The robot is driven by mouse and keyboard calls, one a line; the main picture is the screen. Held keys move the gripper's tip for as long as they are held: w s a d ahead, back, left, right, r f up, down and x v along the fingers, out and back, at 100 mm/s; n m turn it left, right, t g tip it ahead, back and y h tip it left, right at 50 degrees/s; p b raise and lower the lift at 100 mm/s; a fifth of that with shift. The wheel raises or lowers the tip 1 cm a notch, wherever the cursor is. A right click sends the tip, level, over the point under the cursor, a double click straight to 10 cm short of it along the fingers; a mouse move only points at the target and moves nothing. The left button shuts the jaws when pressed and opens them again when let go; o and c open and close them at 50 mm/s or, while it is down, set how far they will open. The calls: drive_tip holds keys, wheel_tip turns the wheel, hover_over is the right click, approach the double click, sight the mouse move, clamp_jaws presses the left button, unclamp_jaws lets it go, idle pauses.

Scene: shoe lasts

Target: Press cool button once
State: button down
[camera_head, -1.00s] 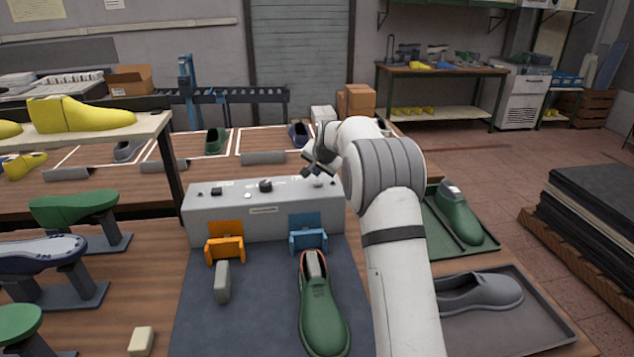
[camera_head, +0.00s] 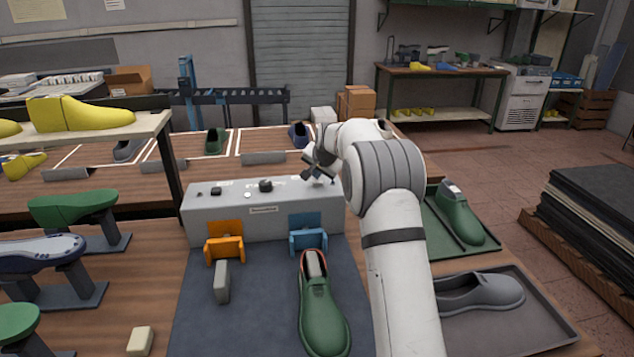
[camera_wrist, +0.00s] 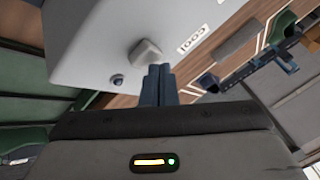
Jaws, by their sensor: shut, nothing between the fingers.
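The grey control box (camera_head: 262,222) stands at the back of the blue mat, with several knobs and buttons on its top. In the wrist view, a white "COOL" label (camera_wrist: 193,38) lies on the box top. In the head view, my gripper (camera_head: 318,172) is over the right end of the box, partly hiding the controls there.
Orange (camera_head: 225,243) and blue (camera_head: 308,234) holders stand before the box. A green shoe (camera_head: 323,310) and a grey block (camera_head: 222,282) lie on the mat (camera_head: 265,320).

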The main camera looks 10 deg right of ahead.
sight(317, 182)
drive_tip(key=shift+f+b, duration=0.35)
drive_tip(key=shift+f, duration=0.15)
drive_tip(key=shift+r, duration=0.1)
idle(0.5)
drive_tip(key=shift+r+p, duration=0.65)
drive_tip(key=shift+r, duration=0.25)
drive_tip(key=shift+r, duration=0.1)
drive_tip(key=shift+r+p, duration=1.65)
drive_tip(key=shift+r, duration=0.75)
